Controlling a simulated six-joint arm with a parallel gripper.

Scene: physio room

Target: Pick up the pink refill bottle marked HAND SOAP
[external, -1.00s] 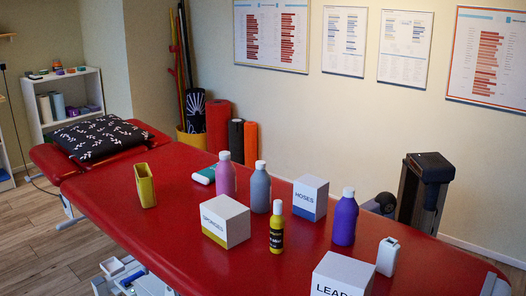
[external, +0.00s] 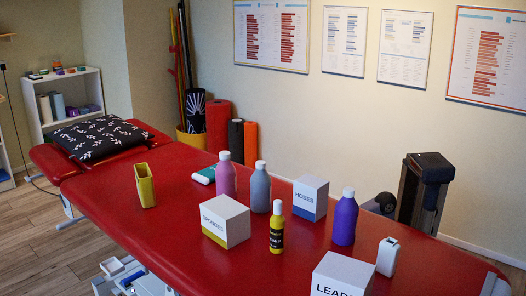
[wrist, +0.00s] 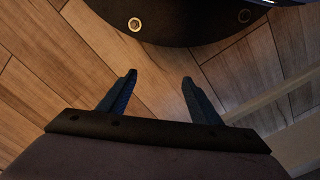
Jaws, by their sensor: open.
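The pink bottle (external: 226,180) with a white cap stands upright on the red treatment table, left of a grey bottle (external: 260,190). No HAND SOAP marking can be read on it from here. My gripper (wrist: 159,76) shows in the wrist view with its two dark fingers apart and nothing between them. It points at wooden floor, and no bottle is in that view. I cannot make out my gripper in the external view.
A white SPONGES box (external: 226,222) stands in front of the pink bottle, and a teal-and-white item (external: 204,175) lies left of it. A yellow bottle (external: 276,228), HOSES box (external: 310,198) and purple bottle (external: 344,218) stand rightward. The red table's (external: 110,205) left part is mostly clear.

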